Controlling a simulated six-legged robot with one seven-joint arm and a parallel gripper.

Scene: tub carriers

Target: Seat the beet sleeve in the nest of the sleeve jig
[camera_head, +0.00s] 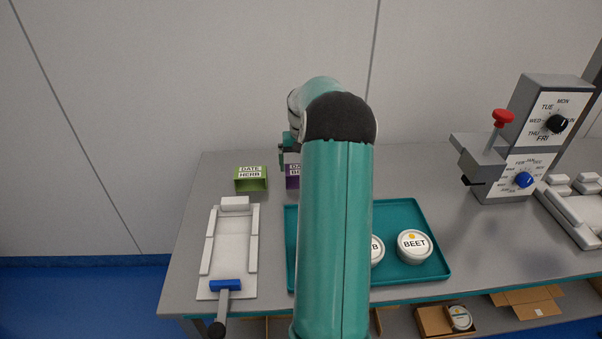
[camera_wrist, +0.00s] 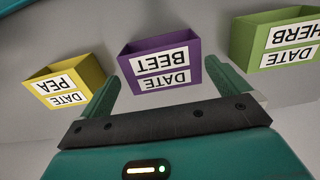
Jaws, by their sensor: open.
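The beet sleeve (camera_wrist: 165,60) is a purple open box with white DATE and BEET labels, upside down in the wrist view. In the head view only its left part (camera_head: 292,182) shows beside my arm. My gripper (camera_wrist: 163,78) is open and empty, its two teal fingertips on either side of the beet sleeve's lower part. I cannot tell whether they touch it. The sleeve jig appears to be the white railed fixture (camera_head: 231,245) at the left of the table, with a blue clamp (camera_head: 226,285) at its near end. Its nest between the rails looks empty.
The green herb sleeve (camera_head: 250,184) stands left of the beet sleeve; the yellow pea sleeve (camera_wrist: 65,88) shows in the wrist view. A teal tray (camera_head: 433,270) holds white tubs, one a BEET tub (camera_head: 413,245). A grey dial machine (camera_head: 510,140) stands at right.

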